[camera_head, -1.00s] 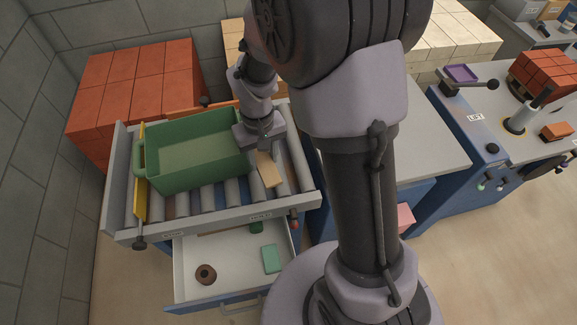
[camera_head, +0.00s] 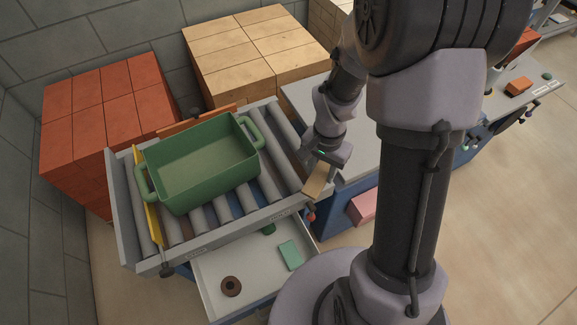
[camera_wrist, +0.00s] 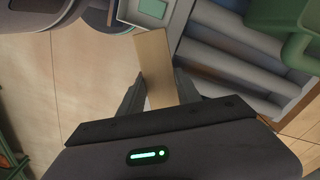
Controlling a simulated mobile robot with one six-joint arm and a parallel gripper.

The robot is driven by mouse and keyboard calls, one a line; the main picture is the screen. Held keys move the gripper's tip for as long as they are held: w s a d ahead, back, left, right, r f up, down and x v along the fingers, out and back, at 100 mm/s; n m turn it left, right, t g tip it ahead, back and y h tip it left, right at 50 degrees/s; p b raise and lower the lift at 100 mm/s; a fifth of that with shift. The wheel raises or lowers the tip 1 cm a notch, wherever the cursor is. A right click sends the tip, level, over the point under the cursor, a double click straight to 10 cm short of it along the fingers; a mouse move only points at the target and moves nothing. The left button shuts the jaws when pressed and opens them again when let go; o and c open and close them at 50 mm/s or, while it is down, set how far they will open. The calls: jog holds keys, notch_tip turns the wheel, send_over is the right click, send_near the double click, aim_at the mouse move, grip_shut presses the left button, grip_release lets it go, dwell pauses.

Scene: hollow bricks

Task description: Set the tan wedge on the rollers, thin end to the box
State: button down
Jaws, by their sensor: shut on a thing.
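My gripper (camera_wrist: 160,88) is shut on the tan wedge (camera_wrist: 153,62), which sticks out past the fingertips as a long flat-looking piece. In the head view the wedge (camera_head: 318,182) hangs below my gripper, just right of the roller bed's right end. I cannot tell which end of the wedge is thin. The grey rollers (camera_head: 284,151) lie in a metal frame. The green box (camera_head: 205,165) with two handles stands on them left of my gripper, with bare rollers at its right. Box (camera_wrist: 296,20) and rollers (camera_wrist: 232,65) also show at the wrist view's right.
A yellow plate (camera_head: 152,235) stands at the left of the rollers. A red-tipped knob (camera_head: 310,213) is at the frame's near right corner. An open drawer (camera_head: 255,283) below holds a brown ring and green blocks. A grey worktop (camera_head: 300,100) is behind my gripper.

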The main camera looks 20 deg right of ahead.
jog(key=s+d+f+m, duration=0.2)
jog(key=s+d+m, duration=0.1)
jog(key=m, duration=0.3)
jog(key=w+a+b, duration=0.1)
jog(key=w+a, duration=0.2)
jog(key=w, duration=0.1)
jog(key=w+a+f, duration=0.1)
jog(key=w+a, duration=0.2)
jog(key=w, duration=0.1)
jog(key=w+a+b, duration=0.1)
jog(key=w+a, duration=0.1)
jog(key=w, duration=0.3)
jog(key=shift+a+f+b, duration=0.3)
jog(key=shift+a+f, duration=0.1)
notch_tip(320, 180, down, 4)
jog(key=shift+r+b, duration=0.25)
jog(key=shift+b, duration=0.65)
jog(key=shift+r, duration=0.15)
jog(key=c, duration=0.8)
grip_release()
jog(key=shift+c, duration=0.2)
